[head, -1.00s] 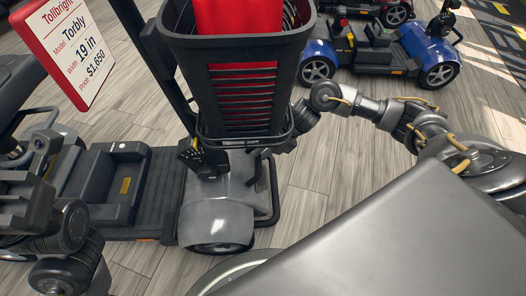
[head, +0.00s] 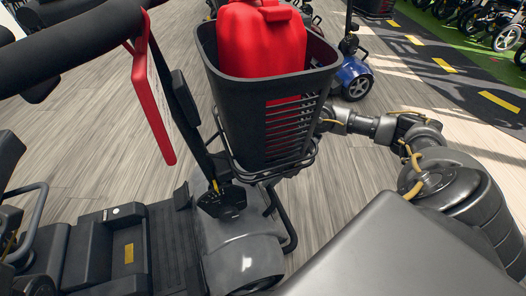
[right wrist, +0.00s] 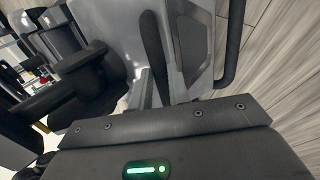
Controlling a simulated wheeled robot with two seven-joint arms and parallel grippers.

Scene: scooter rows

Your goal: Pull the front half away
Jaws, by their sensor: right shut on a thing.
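The grey scooter's front half (head: 240,250) shows a silver front cover, a dark floor (head: 168,245), a steering post and a black basket (head: 262,115) holding a red container (head: 262,40). The rear half's dark box (head: 108,245) with a yellow label lies left of the floor; I cannot tell whether the halves are joined. My right arm reaches in from the right behind the basket, which hides the gripper. In the right wrist view my right gripper (right wrist: 163,95) is against the silver front part and shut on it; the exact grip spot is unclear. My left gripper is not in view.
A red-edged price sign (head: 150,100) hangs by the handlebar (head: 70,45). A blue scooter (head: 355,78) stands behind the basket to the right. More wheeled vehicles (head: 508,38) line the green strip. Grey floor (head: 345,185) is open right of the front half.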

